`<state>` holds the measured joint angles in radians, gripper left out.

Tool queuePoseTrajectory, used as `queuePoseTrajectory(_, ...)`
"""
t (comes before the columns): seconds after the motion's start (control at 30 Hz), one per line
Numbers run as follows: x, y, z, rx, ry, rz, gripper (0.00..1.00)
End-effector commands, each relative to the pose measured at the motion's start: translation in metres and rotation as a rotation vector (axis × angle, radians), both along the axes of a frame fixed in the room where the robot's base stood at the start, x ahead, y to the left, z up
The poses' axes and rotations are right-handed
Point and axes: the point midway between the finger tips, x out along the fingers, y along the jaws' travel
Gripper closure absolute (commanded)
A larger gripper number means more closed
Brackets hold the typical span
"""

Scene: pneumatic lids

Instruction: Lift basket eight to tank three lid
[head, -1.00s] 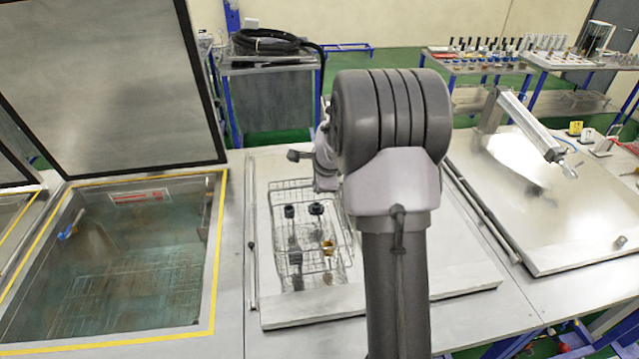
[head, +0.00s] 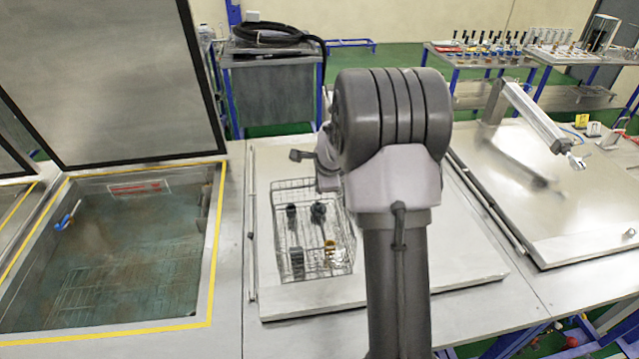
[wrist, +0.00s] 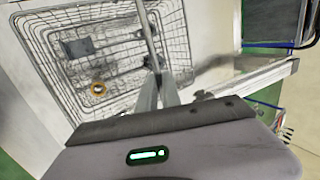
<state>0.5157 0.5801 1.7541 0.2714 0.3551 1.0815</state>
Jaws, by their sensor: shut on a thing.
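The wire basket (head: 318,262) is on or just above the closed middle tank lid (head: 410,270), left of my arm in the head view. It holds several small dark parts and a brass-coloured part (head: 330,250). In the wrist view the basket (wrist: 110,55) fills the upper left, with the brass ring-shaped part (wrist: 98,89) inside. My gripper (wrist: 157,88) is shut on the basket's thin upright handle (wrist: 148,35). My arm hides the fingertips in the head view. I cannot read numbers on the basket or lid.
An open tank (head: 130,265) with liquid and a raised lid (head: 110,80) stands at left. A closed lid (head: 560,190) with a pneumatic cylinder (head: 535,118) lies at right. A cart with coiled hose (head: 275,38) stands behind. The middle lid is bare around the basket.

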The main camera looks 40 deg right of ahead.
Motion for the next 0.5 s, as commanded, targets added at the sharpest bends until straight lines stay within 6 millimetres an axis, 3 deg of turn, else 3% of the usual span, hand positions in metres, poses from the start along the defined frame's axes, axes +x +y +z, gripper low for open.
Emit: queuePoseTrajectory(0.5, 0.001, -0.0006, -0.007, -0.002, -0.004, 0.0, 1.0)
